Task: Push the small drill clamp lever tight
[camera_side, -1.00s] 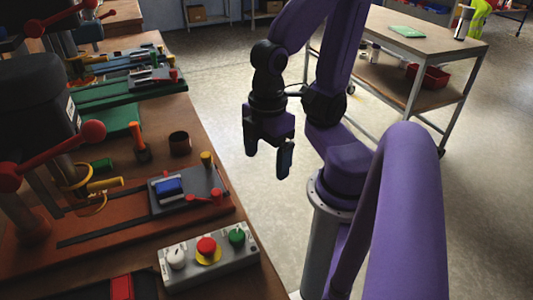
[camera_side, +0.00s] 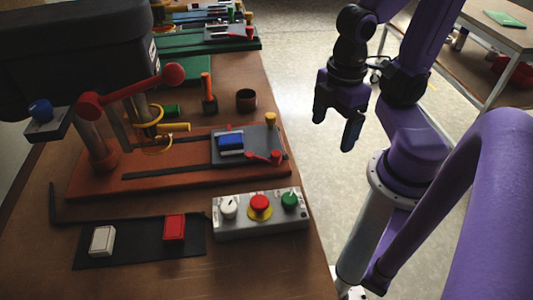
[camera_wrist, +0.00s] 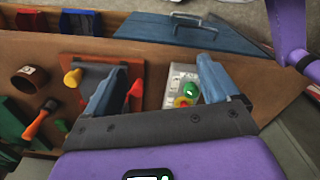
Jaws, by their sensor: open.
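A grey drill clamp (camera_side: 262,138) sits at the right end of the orange-red drill base (camera_side: 190,178) in the side view, with a blue block (camera_side: 230,142) in it. Its red lever (camera_side: 264,157) lies low at the clamp's near right side. A yellow knob (camera_side: 271,118) stands at its far corner. My gripper (camera_side: 336,121) is open and empty, in the air right of the bench edge and apart from the lever. In the wrist view its fingers (camera_wrist: 160,64) are spread wide. The left finger hides part of the clamp there; a red part, likely the lever, shows beside it (camera_wrist: 136,88).
A grey button box (camera_side: 262,228) with white, red and green controls stands in front of the drill base. Another drill with a green base (camera_side: 210,48) and its own red-levered clamp stands behind. An orange-handled tool (camera_side: 208,92) and brown cup (camera_side: 246,100) stand between them.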

